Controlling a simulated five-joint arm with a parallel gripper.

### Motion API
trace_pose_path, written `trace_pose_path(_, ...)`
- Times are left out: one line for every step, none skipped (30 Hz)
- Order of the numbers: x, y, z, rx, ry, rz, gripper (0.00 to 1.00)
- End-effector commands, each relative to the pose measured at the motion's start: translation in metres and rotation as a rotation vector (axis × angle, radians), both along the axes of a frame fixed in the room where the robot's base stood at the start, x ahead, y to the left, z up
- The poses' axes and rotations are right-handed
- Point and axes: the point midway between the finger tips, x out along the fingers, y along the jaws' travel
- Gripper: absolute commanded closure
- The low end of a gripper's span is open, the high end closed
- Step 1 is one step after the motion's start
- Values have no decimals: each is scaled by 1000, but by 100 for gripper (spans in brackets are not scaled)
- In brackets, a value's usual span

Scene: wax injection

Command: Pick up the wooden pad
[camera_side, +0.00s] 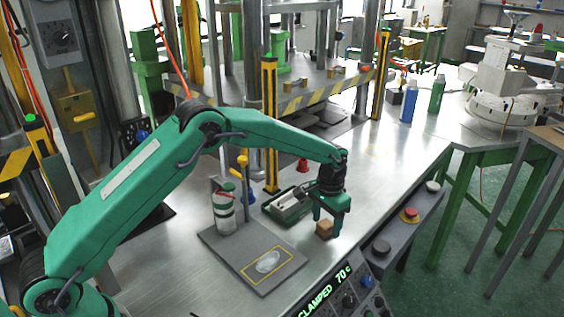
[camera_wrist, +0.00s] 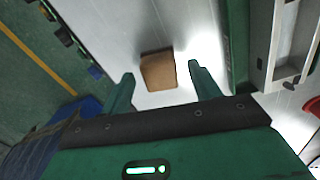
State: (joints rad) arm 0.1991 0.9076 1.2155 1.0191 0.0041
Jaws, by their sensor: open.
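The wooden pad (camera_side: 324,228) is a small brown block on the metal table, near its front edge. In the wrist view the wooden pad (camera_wrist: 158,71) lies ahead of the fingertips, roughly centred between them. My gripper (camera_side: 328,222) is above and around the pad's place in the side view, with its fingers pointing down. In the wrist view my gripper (camera_wrist: 160,72) has its two green fingers wide apart, with clear space on both sides of the pad. Nothing is held. Whether a finger touches the pad cannot be told.
A green tray with a metal part (camera_side: 287,205) stands close beside my gripper. A grey board (camera_side: 222,256) with a canister (camera_side: 224,212) lies to the left. The control panel (camera_side: 345,292) with buttons runs along the front edge. Open table (camera_side: 395,165) lies to the right.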

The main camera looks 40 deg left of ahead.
Motion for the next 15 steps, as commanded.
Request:
trace_pose_path(0, 0, -6, 0, 2, 0, 38)
trace_pose_path(0, 0, -8, 0, 1, 0, 38)
trace_pose_path(0, 0, -10, 0, 0, 0, 38)
trace_pose_path(0, 0, -11, 0, 0, 0, 38)
trace_pose_path(0, 0, -11, 0, -1, 0, 38)
trace_pose_path(0, 0, -12, 0, -1, 0, 38)
trace_pose_path(0, 0, -12, 0, -1, 0, 38)
trace_pose_path(0, 0, -12, 0, -1, 0, 38)
trace_pose_path(0, 0, -12, 0, -1, 0, 38)
trace_pose_path(0, 0, -12, 0, -1, 0, 38)
trace_pose_path(0, 0, -12, 0, -1, 0, 38)
trace_pose_path(0, 0, -12, 0, -1, 0, 38)
trace_pose_path(0, 0, -12, 0, -1, 0, 38)
trace_pose_path(0, 0, -12, 0, -1, 0, 38)
trace_pose_path(0, 0, -12, 0, -1, 0, 38)
